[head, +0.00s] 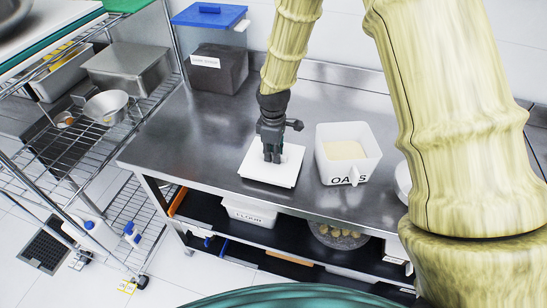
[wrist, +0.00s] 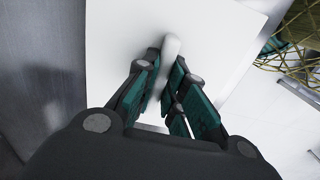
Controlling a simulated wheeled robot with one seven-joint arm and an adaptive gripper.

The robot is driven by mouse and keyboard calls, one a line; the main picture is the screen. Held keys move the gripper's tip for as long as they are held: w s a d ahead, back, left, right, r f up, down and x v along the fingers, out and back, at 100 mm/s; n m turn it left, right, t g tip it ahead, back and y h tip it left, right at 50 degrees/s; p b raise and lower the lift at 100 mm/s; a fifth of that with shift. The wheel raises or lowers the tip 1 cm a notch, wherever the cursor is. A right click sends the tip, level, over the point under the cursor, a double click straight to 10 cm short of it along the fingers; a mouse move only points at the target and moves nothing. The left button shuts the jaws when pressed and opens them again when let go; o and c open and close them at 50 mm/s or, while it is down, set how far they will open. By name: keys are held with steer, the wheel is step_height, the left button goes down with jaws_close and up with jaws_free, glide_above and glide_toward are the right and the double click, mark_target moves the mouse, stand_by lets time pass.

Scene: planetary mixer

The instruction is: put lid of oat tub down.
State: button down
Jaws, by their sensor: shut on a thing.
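The oat tub (head: 348,155) is a white square container labelled OATS. It stands without its lid on the steel table, and pale oats show inside. Its white square lid (head: 257,172) is left of the tub, at the table's front part. My gripper (head: 271,157) points down over the lid's middle. In the wrist view my gripper (wrist: 170,95) is shut on the lid's raised white handle (wrist: 172,48), with the flat lid (wrist: 120,30) spreading below the fingers. The lid appears flat at table level; I cannot tell whether it touches the table.
The steel table (head: 190,130) is clear left of the lid. A clear bin with a blue lid (head: 210,50) stands at the back left. A round white item (head: 403,180) is partly hidden at right. A flour tub (head: 248,213) is on the shelf below; a wire rack (head: 150,95) is at left.

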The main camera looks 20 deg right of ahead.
steer(key=shift+w+f, duration=0.15)
steer(key=shift+f, duration=0.3)
steer(key=shift+f+p, duration=0.3)
steer(key=shift+s+f, duration=0.15)
steer(key=shift+s, duration=0.2)
steer(key=shift+s+r, duration=0.2)
steer(key=shift+s, duration=0.4)
steer(key=shift+w+f, duration=0.35)
steer(key=shift+w, duration=0.05)
steer(key=c, duration=1.7)
jaws_free()
steer(key=shift+w+f, duration=0.15)
steer(key=shift+w, duration=0.05)
steer(key=shift+o, duration=1)
steer(key=shift+s, duration=0.1)
steer(key=shift+s+r, duration=0.2)
steer(key=shift+r, duration=0.05)
